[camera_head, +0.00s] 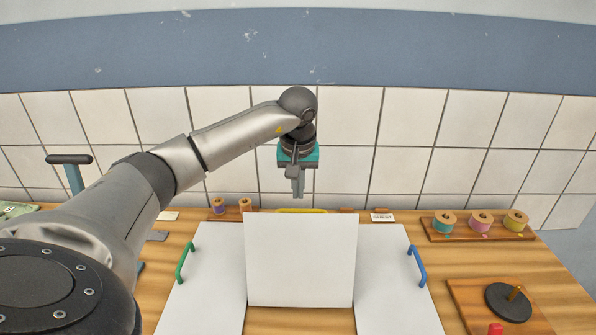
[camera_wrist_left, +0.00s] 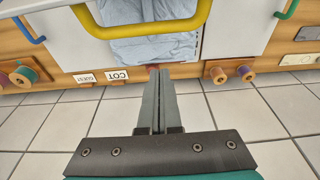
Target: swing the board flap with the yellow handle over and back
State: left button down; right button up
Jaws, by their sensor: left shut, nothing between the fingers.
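The middle board flap (camera_head: 300,262) is a white panel standing raised between two flat side boards in the head view. Its yellow handle (camera_head: 302,211) shows just behind its top edge, and as a large arch in the left wrist view (camera_wrist_left: 140,33). Light blue cloth (camera_wrist_left: 150,52) lies beneath the handle in the wrist view; the flap hides it in the head view. My left gripper (camera_head: 298,193) is shut and empty, pointing down beyond the flap's top edge. Its fingertips (camera_wrist_left: 159,75) are close to the handle but not around it. My right gripper is not in view.
Side boards carry a green handle (camera_head: 185,262) and a blue handle (camera_head: 416,265). A spool rack (camera_head: 478,238) and a board with a black disc (camera_head: 508,302) stand right. Small spools (camera_head: 245,204) and labels (camera_head: 383,217) line the far table edge, before a tiled wall.

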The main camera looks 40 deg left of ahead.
pick_arm(q)
jog(key=shift+s+d+r+p, duration=0.15)
jog(key=shift+s+d+p, duration=0.35)
jog(key=shift+s+d, duration=0.9)
jog(key=shift+s+a, duration=0.1)
jog(key=shift+a, duration=0.05)
jog(key=shift+a, duration=0.1)
